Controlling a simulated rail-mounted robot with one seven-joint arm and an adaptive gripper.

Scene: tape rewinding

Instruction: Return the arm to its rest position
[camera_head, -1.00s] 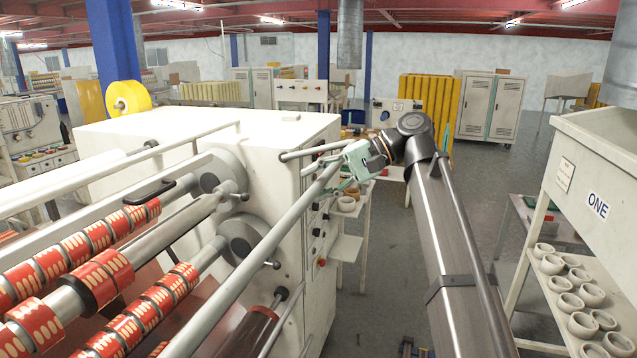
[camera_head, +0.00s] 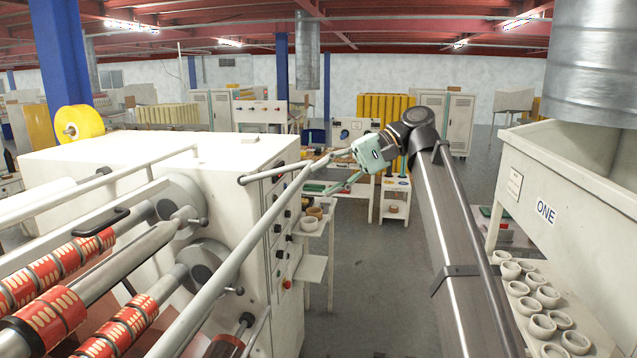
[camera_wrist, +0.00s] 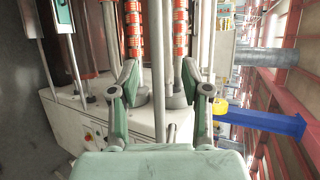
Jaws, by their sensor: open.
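My gripper (camera_head: 340,168) is a pale green two-finger hand at the end of my dark arm, in the middle of the head view, beyond the long slanting grey bar of the machine. In the wrist view my gripper (camera_wrist: 158,75) has its two green-padded fingers well apart, with nothing held between them. A grey bar (camera_wrist: 159,65) of the machine shows in the gap; whether it lies between the fingers or beyond them I cannot tell. My arm is bent, its thick link rising from the bottom right.
The white machine (camera_head: 150,150) with red tape rolls (camera_head: 45,318) on its shafts stands at the left. A shelf unit (camera_head: 570,180) marked ONE, with several cores (camera_head: 541,327), is at the right. Open grey floor (camera_head: 375,290) lies between them.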

